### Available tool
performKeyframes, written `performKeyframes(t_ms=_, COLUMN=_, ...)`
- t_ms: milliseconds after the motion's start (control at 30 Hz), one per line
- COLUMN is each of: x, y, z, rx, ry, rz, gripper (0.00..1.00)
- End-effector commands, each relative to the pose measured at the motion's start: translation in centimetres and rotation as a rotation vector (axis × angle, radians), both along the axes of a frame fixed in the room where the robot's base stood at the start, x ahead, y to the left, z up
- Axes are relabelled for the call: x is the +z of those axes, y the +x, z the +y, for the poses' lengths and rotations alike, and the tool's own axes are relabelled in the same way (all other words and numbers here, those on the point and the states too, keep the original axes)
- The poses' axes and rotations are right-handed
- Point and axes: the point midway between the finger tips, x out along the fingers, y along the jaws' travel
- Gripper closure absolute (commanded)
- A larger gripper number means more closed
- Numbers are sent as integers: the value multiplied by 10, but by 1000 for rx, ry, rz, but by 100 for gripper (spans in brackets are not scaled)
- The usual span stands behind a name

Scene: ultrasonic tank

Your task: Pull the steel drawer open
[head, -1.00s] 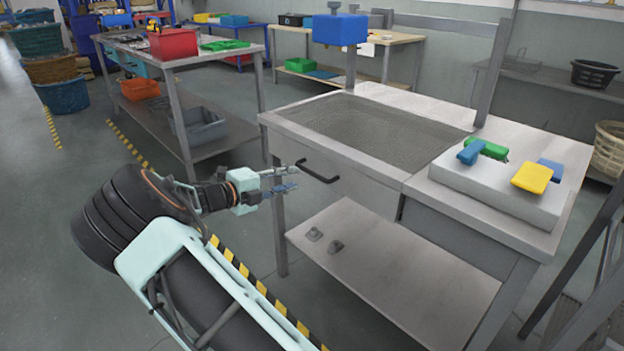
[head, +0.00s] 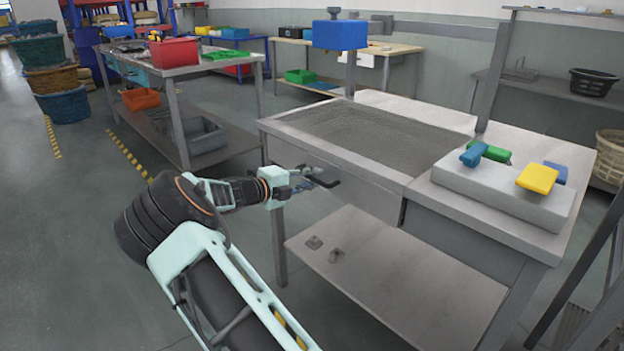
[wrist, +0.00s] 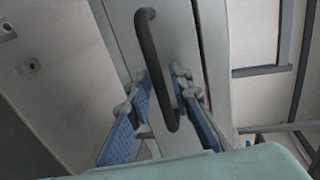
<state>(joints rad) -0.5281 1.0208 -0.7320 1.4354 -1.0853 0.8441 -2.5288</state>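The steel drawer (head: 368,196) is in the bench under the mesh-covered basin, and its front looks flush with the bench. Its dark bar handle (head: 326,178) is partly hidden by my gripper (head: 306,181) in the head view. In the wrist view the handle (wrist: 152,60) runs down the pale drawer front (wrist: 187,38). My gripper (wrist: 164,80) is open there, with one blue-padded finger on each side of the handle's lower part. A gap shows on both sides, so the fingers do not look closed on it.
The bench's lower shelf (head: 400,275) lies below the drawer. A white block (head: 490,192) with blue, green and yellow items stands on the bench's right. A blue box (head: 340,34) is on a post behind the basin. Open floor (head: 225,145) lies left of the bench.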

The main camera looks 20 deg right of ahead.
Motion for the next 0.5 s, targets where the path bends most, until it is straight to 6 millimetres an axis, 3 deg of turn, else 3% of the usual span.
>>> performKeyframes(t_ms=167, x=0, y=0, z=0, rx=0, ry=0, rz=0, gripper=100)
performKeyframes(t_ms=500, x=0, y=0, z=0, rx=0, ry=0, rz=0, gripper=100)
